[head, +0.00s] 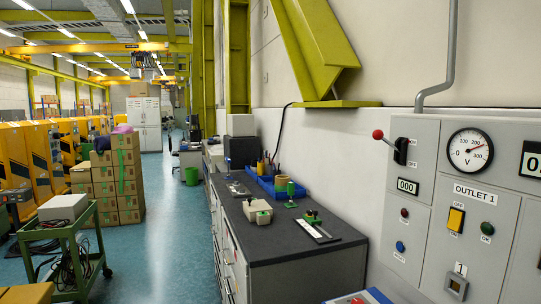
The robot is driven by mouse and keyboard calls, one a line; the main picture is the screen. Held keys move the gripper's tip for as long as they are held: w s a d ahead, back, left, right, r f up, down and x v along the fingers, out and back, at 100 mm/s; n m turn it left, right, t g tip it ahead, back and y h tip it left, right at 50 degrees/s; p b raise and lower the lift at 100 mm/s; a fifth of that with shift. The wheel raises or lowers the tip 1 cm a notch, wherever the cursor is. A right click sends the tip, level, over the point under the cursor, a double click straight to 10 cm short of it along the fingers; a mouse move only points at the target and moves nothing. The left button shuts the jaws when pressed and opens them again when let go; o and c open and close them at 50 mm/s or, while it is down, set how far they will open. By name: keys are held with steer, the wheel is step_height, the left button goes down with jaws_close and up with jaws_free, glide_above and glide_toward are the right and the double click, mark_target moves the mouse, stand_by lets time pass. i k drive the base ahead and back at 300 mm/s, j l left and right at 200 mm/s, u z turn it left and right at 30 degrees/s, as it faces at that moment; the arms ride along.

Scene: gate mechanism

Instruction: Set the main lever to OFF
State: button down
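The main lever (391,142) is on the upper left of a grey control panel (421,216) at the right of the head view. It has a red ball knob at its left end and a black mount. It sticks out from the panel to the left, with the knob slightly higher than the mount. Small labels stand above and below on the right of the mount; they are too small to read surely. My gripper is not in view.
The panel has a voltmeter (469,151), a 000 display (408,186), a yellow switch (456,219) and several buttons. A dark-topped workbench (262,235) with tools stands left of it. A green cart (68,240) and stacked boxes (118,180) stand further left. Blue floor (170,250) between is clear.

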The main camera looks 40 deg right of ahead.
mark_target(378, 134)
steer(key=z, duration=1.95)
steer(key=i+j+u, duration=0.75)
steer(key=l, duration=0.15)
steer(key=i+z, duration=0.05)
